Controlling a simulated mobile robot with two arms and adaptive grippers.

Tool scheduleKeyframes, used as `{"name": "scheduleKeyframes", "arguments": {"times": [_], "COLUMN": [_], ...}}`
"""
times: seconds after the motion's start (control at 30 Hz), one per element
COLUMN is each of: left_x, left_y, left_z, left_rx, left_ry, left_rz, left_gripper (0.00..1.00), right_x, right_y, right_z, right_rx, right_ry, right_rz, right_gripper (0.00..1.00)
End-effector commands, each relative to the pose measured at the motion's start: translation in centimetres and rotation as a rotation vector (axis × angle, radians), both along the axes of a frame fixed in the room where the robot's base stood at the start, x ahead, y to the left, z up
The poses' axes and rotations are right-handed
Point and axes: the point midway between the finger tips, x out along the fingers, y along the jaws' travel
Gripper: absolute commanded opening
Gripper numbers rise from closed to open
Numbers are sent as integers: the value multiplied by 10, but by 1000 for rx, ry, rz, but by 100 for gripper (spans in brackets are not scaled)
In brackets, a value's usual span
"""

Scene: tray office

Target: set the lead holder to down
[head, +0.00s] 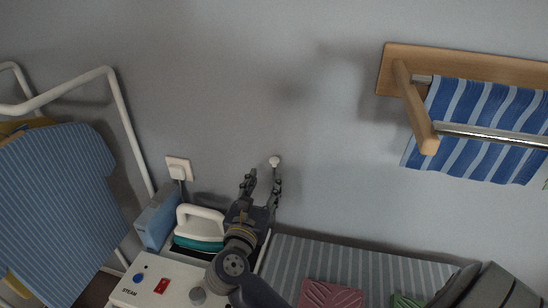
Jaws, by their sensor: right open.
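A small white knob (274,161) shows against the grey wall, just beyond my right gripper's right finger; I take it as the tip of the lead holder. Its stem is mostly hidden by or mixed with that finger, so its full tilt is hard to tell. My right gripper (262,183) is open, fingers pointing up the picture, with the knob just past the right fingertip. I cannot tell whether they touch. My left gripper is not in view.
A steam station (130,292) with an iron (198,236) stands left of my arm. A striped board (290,252) holds a red pad (330,297). A wooden rail (480,66) with a blue striped towel (480,110) hangs upper right. A socket (178,162) is on the wall.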

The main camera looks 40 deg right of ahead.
Motion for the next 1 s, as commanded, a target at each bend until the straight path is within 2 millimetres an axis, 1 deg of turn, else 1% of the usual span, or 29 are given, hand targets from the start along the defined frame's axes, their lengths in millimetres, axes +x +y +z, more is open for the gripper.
{"name": "scheduleKeyframes", "arguments": {"times": [0.03,0.1,0.2,0.27,0.37,0.53,0.63,0.73,0.83,0.87,0.9,0.97,1.0], "left_x": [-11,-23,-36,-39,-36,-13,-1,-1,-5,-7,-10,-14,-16], "left_y": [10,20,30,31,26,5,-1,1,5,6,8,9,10], "left_z": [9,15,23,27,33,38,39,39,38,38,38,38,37], "left_rx": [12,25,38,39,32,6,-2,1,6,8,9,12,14], "left_ry": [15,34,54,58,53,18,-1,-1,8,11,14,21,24], "left_rz": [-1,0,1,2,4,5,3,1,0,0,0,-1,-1], "left_gripper": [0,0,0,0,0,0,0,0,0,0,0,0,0], "right_x": [6,16,29,35,45,54,55,55,55,55,55,55,55], "right_y": [-9,-19,-35,-43,-53,-63,-65,-66,-66,-66,-66,-65,-65], "right_z": [7,7,7,7,5,3,2,1,1,1,1,1,1], "right_rx": [-6,-8,-9,-8,-7,-5,-4,-4,-4,-4,-4,-4,-4], "right_ry": [0,1,1,1,1,1,0,0,0,0,0,0,0], "right_rz": [-3,-2,-2,-2,-1,0,0,0,0,0,0,0,0], "right_gripper": [41,41,41,41,41,41,41,41,41,39,30,16,7]}}
